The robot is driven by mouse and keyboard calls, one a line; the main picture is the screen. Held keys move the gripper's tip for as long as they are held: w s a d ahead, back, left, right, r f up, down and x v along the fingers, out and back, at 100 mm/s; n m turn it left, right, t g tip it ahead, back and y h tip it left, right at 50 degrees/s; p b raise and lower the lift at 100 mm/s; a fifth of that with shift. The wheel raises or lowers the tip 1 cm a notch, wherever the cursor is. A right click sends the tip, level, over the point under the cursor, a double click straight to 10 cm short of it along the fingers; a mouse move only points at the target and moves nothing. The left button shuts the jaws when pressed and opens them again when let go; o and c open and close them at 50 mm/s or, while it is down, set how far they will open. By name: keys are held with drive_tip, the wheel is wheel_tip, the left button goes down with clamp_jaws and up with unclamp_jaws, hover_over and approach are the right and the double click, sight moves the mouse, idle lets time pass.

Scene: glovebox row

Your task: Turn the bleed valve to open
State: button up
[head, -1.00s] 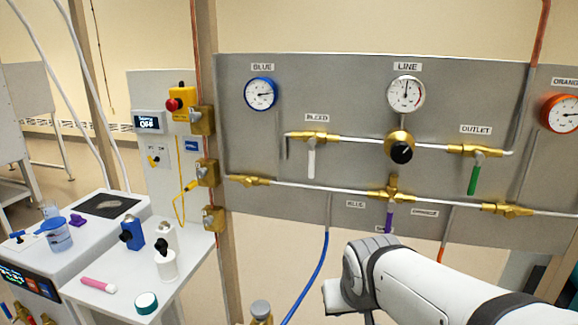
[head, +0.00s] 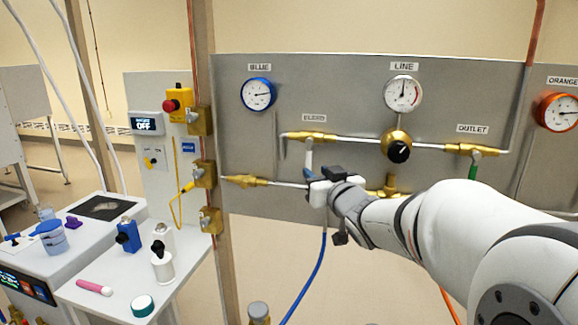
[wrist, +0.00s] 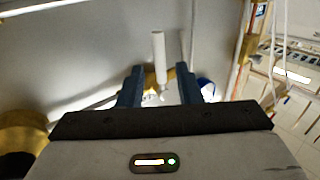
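The bleed valve (head: 309,136) is a brass body under the BLEED label on the grey panel. Its white lever handle (head: 309,156) hangs straight down, partly hidden by my gripper. My gripper (head: 314,176) is at the lower part of the handle, in front of the panel. In the wrist view the white handle (wrist: 159,55) stands between the two dark blue fingers of my gripper (wrist: 160,72). The fingers are apart, with a visible gap on each side of the handle. I cannot tell how deep the handle sits between them.
The regulator knob (head: 398,151) and the LINE gauge (head: 403,94) are to the right. The outlet valve (head: 472,150) has a green handle. A lower pipe (head: 288,185) runs close behind my gripper. A bench (head: 117,275) with bottles stands at the left.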

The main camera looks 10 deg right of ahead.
sight(310, 167)
drive_tip(key=x, duration=0.6)
drive_tip(key=shift+p, duration=0.3)
clamp_jaws()
